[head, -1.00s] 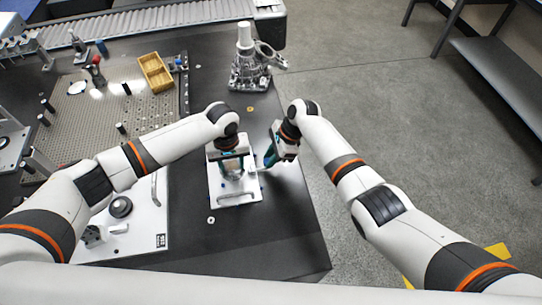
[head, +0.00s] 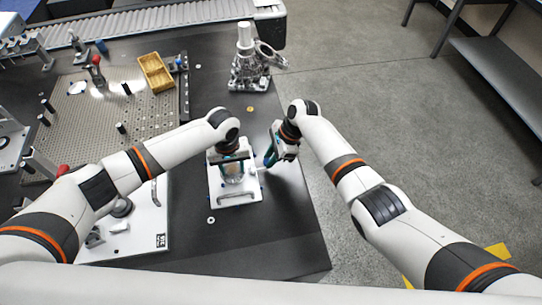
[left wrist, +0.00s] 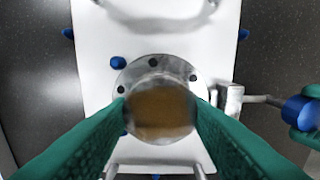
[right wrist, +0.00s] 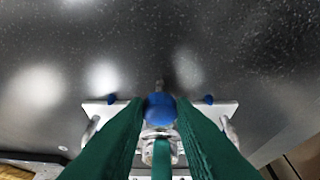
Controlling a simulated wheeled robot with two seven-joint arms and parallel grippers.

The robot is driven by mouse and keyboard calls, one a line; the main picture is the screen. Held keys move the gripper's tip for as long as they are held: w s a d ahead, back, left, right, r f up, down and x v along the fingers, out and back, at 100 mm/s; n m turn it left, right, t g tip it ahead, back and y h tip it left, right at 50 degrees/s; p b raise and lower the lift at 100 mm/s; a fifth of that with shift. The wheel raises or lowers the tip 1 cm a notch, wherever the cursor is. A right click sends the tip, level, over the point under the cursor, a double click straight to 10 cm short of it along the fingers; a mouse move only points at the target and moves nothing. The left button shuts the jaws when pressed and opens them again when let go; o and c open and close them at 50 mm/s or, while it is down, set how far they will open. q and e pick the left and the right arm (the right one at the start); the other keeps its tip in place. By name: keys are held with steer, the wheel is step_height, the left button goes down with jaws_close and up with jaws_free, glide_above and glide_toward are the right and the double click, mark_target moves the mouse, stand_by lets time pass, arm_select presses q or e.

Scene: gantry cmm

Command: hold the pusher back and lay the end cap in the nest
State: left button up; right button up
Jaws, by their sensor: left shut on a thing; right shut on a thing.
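The white fixture plate (head: 222,190) lies on the dark table with the round metal nest (left wrist: 120,78) on it. My left gripper (head: 232,172) is over the nest. In the left wrist view its green fingers (left wrist: 160,112) are shut on the end cap (left wrist: 160,108), a round brownish disc with a blurred grey rim. The cap covers the middle of the nest; I cannot tell whether it touches it. My right gripper (head: 268,163) is at the plate's right side, shut on the blue knob (right wrist: 160,108) of the pusher (left wrist: 232,103). The pusher's rod shows between knob and nest.
A metal housing (head: 247,70) stands at the back of the table. A yellow tray (head: 155,72) sits on the perforated plate (head: 95,115) at the left. A handle (head: 236,198) is at the fixture's front. The table's right edge is close to my right gripper.

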mark_target(233, 168)
arm_select(q)
steer(key=shift+f, duration=0.55)
arm_select(e)
steer(key=shift+s+d+f, duration=0.15)
steer(key=shift+d+f, duration=0.1)
steer(key=shift+f, duration=0.05)
stand_by(0.6)
arm_select(q)
steer(key=o, duration=1.3)
steer(key=shift+r, duration=3.5)
steer(key=shift+r, duration=0.2)
arm_select(e)
steer(key=shift+s+a, duration=0.15)
steer(key=shift+a, duration=0.35)
steer(key=o, duration=0.8)
arm_select(q)
steer(key=shift+d, duration=0.1)
arm_select(e)
steer(key=shift+o, duration=0.4)
steer(key=shift+a+r, duration=0.1)
steer(key=shift+r, duration=0.05)
